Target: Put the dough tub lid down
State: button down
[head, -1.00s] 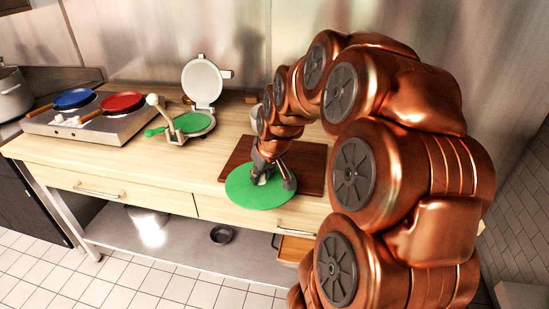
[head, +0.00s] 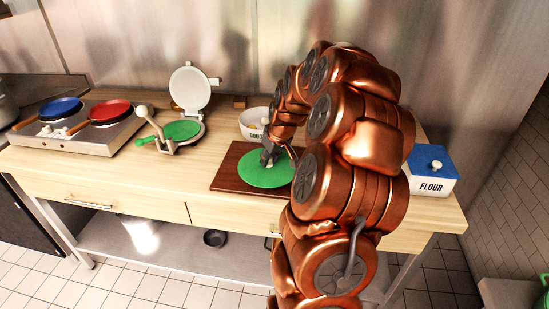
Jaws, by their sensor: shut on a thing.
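The dough tub lid is a flat green disc (head: 264,175). It appears over the dark brown board (head: 226,176) in the middle of the counter. I cannot tell whether it touches the board. My gripper (head: 271,160) is above the disc's middle, shut on the lid at its small light knob, which the fingers mostly hide. The white dough tub (head: 251,125) stands open behind the board. My arm hides part of its lettering and its right side.
A flour box (head: 431,183) with a blue lid (head: 433,162) stands at the right end of the counter. An open tortilla press (head: 184,130) and a burner unit (head: 78,137) with a blue pan (head: 54,109) and a red pan (head: 110,109) are at left. Bare counter lies left of the board.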

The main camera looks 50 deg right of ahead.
jog(key=shift+w+d+f+p, duration=0.1)
jog(key=shift+w+d+p, duration=0.2)
jog(key=shift+d, duration=0.55)
jog(key=shift+w+d+f+p, duration=0.1)
jog(key=shift+w+d+p, duration=0.2)
jog(key=shift+d, duration=0.55)
notch_tip(320, 180, down, 3)
jog(key=shift+r+p, duration=0.1)
jog(key=shift+p, duration=0.85)
jog(key=shift+f, duration=0.3)
jog(key=shift+f+b, duration=0.3)
jog(key=shift+b, duration=0.05)
jog(key=c, duration=0.9)
grip_release()
jog(key=shift+r, duration=0.1)
